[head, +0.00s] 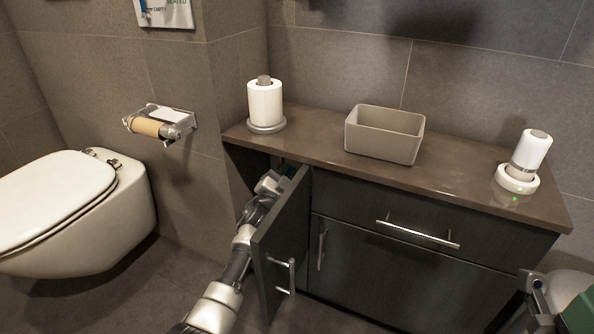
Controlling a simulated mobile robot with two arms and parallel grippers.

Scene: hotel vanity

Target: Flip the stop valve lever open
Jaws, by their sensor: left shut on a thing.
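My left gripper (270,182) reaches into the open left compartment of the vanity, behind the swung-out door (280,243). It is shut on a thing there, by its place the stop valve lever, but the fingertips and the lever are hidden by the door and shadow. Small green and reddish bits show just beyond the gripper, too small to make out. The valve and the lever's angle cannot be seen. At the lower right edge, a dark jointed part of my right arm is cut off by the frame; its fingers cannot be made out.
The open door stands close beside my left forearm. The vanity top (310,143) carries a paper roll on a holder (265,103), a beige bin (385,133) and a white dispenser (531,152). A toilet (75,215) and a wall roll holder (160,125) are at left.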

